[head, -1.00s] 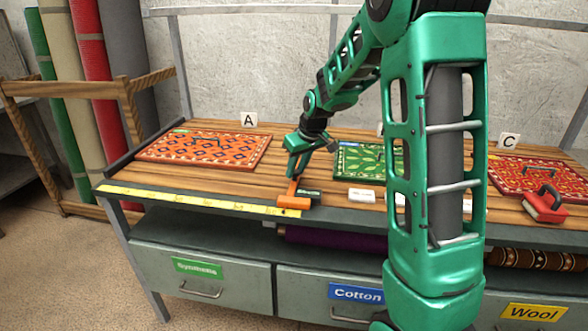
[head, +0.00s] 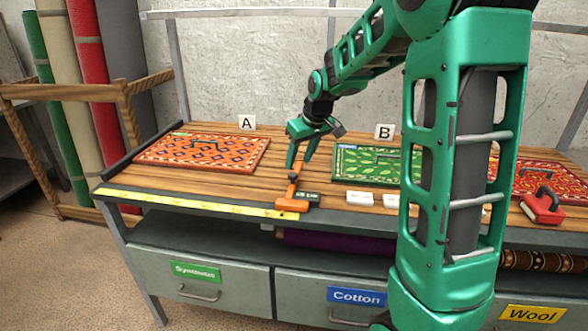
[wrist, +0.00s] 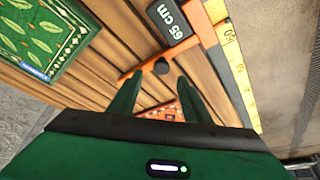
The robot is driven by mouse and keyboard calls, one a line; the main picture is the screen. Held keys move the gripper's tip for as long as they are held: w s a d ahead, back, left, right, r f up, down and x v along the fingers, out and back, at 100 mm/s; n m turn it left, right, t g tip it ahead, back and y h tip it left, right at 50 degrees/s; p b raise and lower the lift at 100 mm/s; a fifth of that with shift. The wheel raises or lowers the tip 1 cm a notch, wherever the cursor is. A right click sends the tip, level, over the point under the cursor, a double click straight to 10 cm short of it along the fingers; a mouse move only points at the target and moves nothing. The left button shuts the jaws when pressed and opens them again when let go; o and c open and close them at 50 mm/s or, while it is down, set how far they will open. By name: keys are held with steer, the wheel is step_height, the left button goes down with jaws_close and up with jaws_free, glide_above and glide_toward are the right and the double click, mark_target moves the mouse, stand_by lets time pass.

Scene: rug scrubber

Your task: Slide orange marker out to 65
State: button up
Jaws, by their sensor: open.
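The orange marker (head: 291,205) sits at the right end of the yellow measuring tape (head: 190,201) on the bench's front edge. Its orange arm with a black knob (wrist: 161,67) reaches back over the wooden top. In the wrist view, a black block (wrist: 175,22) beside the marker's orange body (wrist: 214,12) reads "65 cm". My gripper (head: 299,164) is open and empty, with its two green fingers spread above the marker's arm. In the wrist view, the knob shows just beyond the fingertips (wrist: 158,77), apart from them as far as I can tell.
An orange rug (head: 205,150) lies at left by sign A (head: 247,122). A green rug (head: 350,165) lies by sign B (head: 384,131). White blocks (head: 360,198) stand right of the marker. A red-based brush (head: 541,208) is at far right. My arm hides part of the bench.

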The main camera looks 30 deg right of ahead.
steer(key=v, duration=0.4)
steer(key=shift+r, duration=0.35)
steer(key=s+f+m+g, duration=0.2)
steer(key=s+f+m, duration=0.1)
steer(key=s, duration=1.5)
steer(key=s+f+m+g, duration=0.2)
steer(key=s+f+m, duration=0.1)
steer(key=s, duration=1.5)
steer(key=shift+s+d+m+g, duration=0.3)
steer(key=shift+s+m+g, duration=0.1)
steer(key=shift+m, duration=0.5)
steer(key=shift+f, duration=0.15)
steer(key=shift+w+f, duration=0.25)
steer(key=shift+w, duration=0.45)
